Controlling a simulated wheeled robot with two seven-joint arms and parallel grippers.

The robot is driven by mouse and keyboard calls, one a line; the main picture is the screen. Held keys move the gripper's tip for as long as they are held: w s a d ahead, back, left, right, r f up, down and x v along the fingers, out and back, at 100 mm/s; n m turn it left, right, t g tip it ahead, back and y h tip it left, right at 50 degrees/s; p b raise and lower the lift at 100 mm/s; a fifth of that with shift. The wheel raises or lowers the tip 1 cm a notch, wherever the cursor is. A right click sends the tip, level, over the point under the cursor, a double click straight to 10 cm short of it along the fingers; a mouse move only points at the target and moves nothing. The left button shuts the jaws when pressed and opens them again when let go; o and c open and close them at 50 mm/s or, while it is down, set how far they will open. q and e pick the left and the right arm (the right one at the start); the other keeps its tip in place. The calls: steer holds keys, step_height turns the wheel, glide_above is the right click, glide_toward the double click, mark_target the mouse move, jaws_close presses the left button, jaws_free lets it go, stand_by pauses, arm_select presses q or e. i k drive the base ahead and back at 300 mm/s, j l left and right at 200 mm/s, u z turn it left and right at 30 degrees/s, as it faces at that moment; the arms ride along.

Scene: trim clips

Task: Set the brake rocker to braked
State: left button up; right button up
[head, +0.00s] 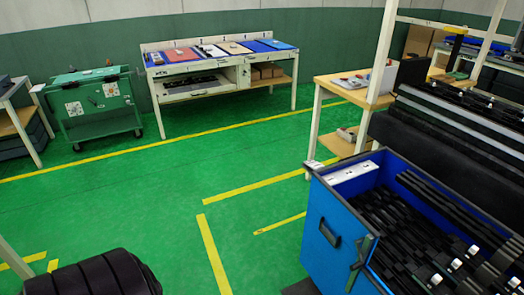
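I cannot make out a brake rocker in the head view. A green wheeled cart (92,118) stands at the back left, with white panels bearing small marks on its front; the marks are too small to read. A large blue bin (328,235) is at the lower right, with a dark handle on its near side and many black strip-like parts inside. A white plate (350,173) lies at its back left corner. Neither of my grippers is in view.
A workbench (200,70) with coloured mats stands against the back wall. A wooden-topped table (345,92) stands behind the bin. Dark stacked parts (450,135) fill the right. A black ribbed object (95,277) is at the lower left. Green floor with yellow lines is clear between.

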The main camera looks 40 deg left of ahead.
mark_target(313, 164)
steer(key=u, duration=1.05)
